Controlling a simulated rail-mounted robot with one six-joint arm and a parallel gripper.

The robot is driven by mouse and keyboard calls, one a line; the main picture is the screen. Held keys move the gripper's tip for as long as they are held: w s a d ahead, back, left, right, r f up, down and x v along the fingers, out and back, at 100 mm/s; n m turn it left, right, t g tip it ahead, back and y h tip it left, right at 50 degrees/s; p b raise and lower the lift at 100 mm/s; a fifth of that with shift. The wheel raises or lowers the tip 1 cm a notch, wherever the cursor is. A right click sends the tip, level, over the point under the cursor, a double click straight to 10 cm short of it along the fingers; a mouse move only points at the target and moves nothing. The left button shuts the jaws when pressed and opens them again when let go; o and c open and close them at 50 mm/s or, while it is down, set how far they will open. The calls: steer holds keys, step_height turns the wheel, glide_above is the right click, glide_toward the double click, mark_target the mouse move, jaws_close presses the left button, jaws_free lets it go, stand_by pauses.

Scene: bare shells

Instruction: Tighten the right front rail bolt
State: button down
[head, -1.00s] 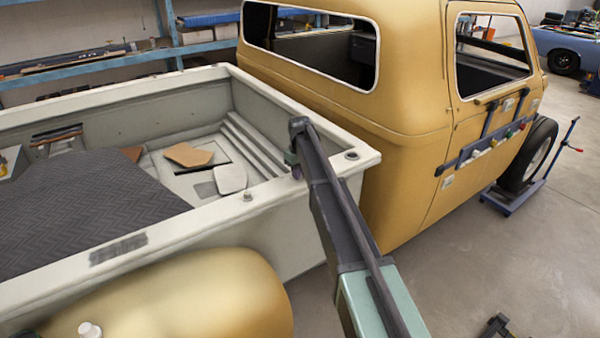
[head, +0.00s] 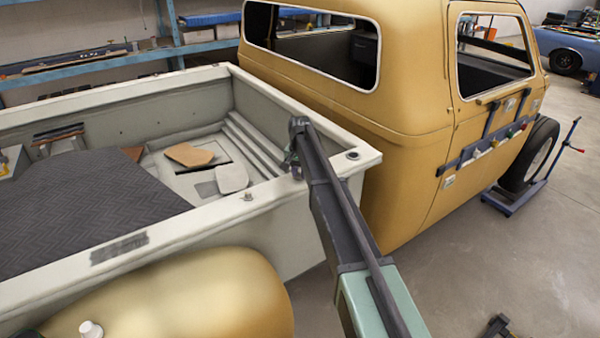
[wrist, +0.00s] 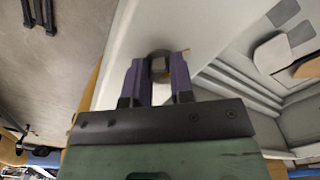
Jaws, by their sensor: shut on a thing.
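My gripper (wrist: 158,68) has purple fingers. They are shut around the sides of a dark round bolt head, the right front rail bolt (wrist: 160,60), on the pale bed rail (wrist: 205,25). A small brass-coloured bit shows beside the right fingertip. In the head view my gripper (head: 292,164) is at the inner edge of the rail (head: 190,219), near the front corner. My own arm hides the held bolt there.
Another small bolt (head: 247,196) stands on the rail left of my arm. A dark ring (head: 352,156) is set in the rail corner. The tan cab (head: 410,170) rises close behind. A dark mat (head: 80,215) and loose panels (head: 189,155) lie in the bed.

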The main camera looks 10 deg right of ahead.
mark_target(299, 173)
steer(key=shift+m, duration=1)
steer(key=c, duration=1)
jaws_free()
step_height(299, 173, up, 11)
steer(key=p, duration=1)
steer(key=shift+f+p, duration=0.1)
steer(key=shift+p, duration=0.3)
